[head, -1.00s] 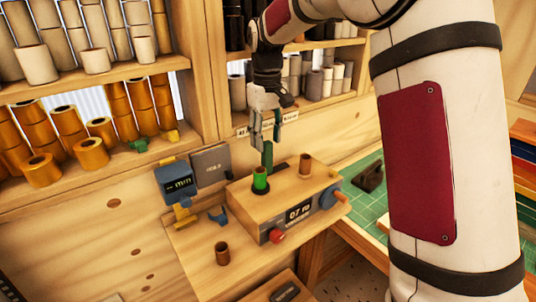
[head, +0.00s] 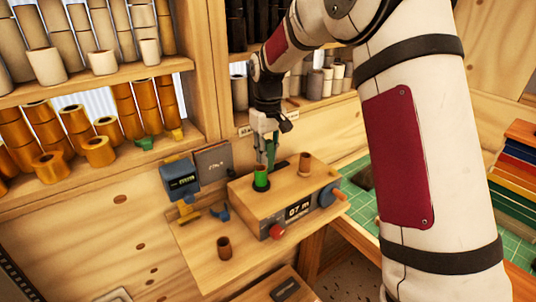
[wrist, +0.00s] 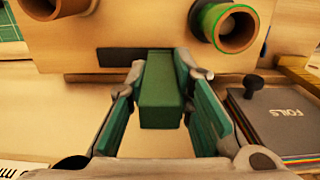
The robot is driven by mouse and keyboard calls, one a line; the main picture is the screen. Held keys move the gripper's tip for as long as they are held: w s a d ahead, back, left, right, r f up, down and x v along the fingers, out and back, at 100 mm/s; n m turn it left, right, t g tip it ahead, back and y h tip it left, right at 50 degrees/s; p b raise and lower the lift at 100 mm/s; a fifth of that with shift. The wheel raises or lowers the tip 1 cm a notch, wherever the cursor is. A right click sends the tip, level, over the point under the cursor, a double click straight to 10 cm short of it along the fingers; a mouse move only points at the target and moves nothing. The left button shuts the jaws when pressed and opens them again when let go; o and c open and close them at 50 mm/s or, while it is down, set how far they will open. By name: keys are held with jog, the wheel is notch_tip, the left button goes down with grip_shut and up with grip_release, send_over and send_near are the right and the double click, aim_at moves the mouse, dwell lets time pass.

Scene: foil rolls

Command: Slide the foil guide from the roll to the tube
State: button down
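A wooden block device (head: 285,195) carries two upright tubes on its top. The left tube (head: 261,177) has a bright green ring around it; the right tube (head: 306,163) is bare brown. Both also show at the top of the wrist view, the green-ringed one (wrist: 228,25) at right. My gripper (head: 268,160) points down behind the green-ringed tube. In the wrist view a green block (wrist: 162,95), seemingly the foil guide's handle, stands between its green-padded fingers (wrist: 162,75).
A loose brown tube (head: 224,247) stands on the front board. A blue display box (head: 180,178) and a dark foils booklet (head: 214,162) are left of the device. Shelves of rolls (head: 75,125) rise behind. A green mat (head: 350,195) lies at right.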

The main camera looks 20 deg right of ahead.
aim_at(283, 163)
jog(key=d, duration=0.1)
jog(key=w+d+b, duration=0.1)
jog(key=d, duration=0.2)
jog(key=shift+w+d+b, duration=0.15)
jog(key=shift+w+b, duration=0.15)
jog(key=shift+d, duration=0.45)
jog(key=c, duration=1.4)
grip_release()
jog(key=shift+d, duration=0.1)
jog(key=shift+r, duration=0.15)
notch_tip(283, 163, up, 12)
jog(key=shift+f, duration=0.1)
